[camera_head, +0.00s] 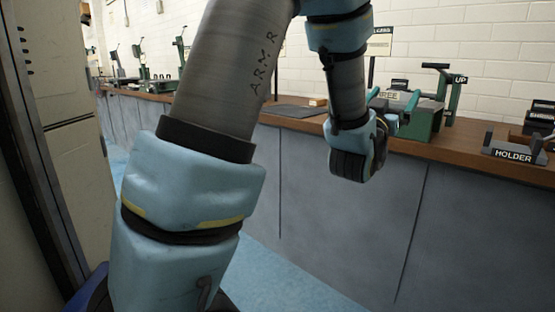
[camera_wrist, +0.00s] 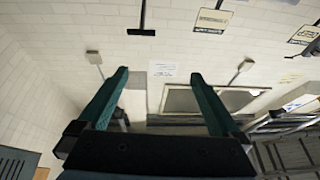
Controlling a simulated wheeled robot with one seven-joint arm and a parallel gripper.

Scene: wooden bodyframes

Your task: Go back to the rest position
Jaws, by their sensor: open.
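My gripper (camera_wrist: 160,90) shows in the wrist view with its two green fingers spread wide apart and nothing between them. The wrist view looks out at a white brick wall with hanging signs and framed panels. In the head view my arm, grey with light blue covers, fills the left and middle and bends over at the top. Its far end hangs in front of the workbench.
A long bench with a brown wooden top (camera_head: 450,150) and grey front runs along the wall. On it stand a green fixture (camera_head: 425,118), a block marked HOLDER (camera_head: 513,156) and a dark flat mat (camera_head: 293,111). A beige cabinet (camera_head: 85,180) is close on the left. Blue floor lies between.

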